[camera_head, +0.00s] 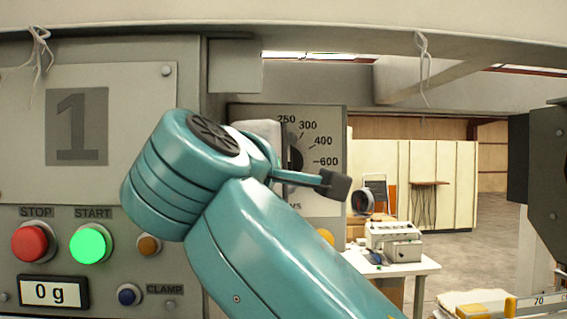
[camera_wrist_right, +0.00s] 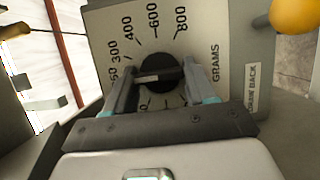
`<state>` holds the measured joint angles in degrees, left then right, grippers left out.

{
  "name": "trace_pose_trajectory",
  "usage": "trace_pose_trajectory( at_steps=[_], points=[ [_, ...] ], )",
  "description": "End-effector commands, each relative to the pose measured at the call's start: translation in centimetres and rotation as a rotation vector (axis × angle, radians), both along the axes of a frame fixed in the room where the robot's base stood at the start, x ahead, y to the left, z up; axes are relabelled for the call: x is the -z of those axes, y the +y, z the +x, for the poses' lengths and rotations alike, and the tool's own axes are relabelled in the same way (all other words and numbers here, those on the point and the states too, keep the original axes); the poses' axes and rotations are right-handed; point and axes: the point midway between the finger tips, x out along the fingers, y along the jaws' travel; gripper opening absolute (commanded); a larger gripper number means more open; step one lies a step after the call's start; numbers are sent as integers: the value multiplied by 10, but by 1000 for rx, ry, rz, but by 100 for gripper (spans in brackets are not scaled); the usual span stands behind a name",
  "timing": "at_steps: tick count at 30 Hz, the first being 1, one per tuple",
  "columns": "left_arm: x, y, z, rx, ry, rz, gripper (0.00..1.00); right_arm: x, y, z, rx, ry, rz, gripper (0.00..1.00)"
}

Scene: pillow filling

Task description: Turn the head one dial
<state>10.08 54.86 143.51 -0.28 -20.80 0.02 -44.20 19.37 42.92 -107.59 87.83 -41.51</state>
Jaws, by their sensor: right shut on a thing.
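The head one dial is a black round knob (camera_wrist_right: 158,72) on a light grey plate (camera_wrist_right: 205,50) marked in grams. In the wrist view, my right gripper (camera_wrist_right: 158,86) has its two fingers either side of the knob and is shut on it. A pale line on the knob points left in that view, towards the low-number side; the exact mark is unclear. In the head view, my teal right arm and gripper hide most of the knob, and the scale plate (camera_head: 325,190) shows 250, 300, 400 and 600. My left gripper is out of view.
A dark machine part (camera_head: 545,170) stands at the right.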

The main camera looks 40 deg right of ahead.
Motion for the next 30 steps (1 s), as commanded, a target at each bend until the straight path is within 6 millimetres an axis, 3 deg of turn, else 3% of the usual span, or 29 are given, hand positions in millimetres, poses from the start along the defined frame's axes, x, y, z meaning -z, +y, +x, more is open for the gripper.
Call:
trace_pose_trajectory(
  at_steps=[16,17,18,30],
  points=[
    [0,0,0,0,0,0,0,0,0,0,0,-11,19,25],
    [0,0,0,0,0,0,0,0,0,0,0,-11,19,65],
    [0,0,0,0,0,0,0,0,0,0,0,-11,19,78],
    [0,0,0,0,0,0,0,0,0,0,0,-11,18,81]
  ],
)
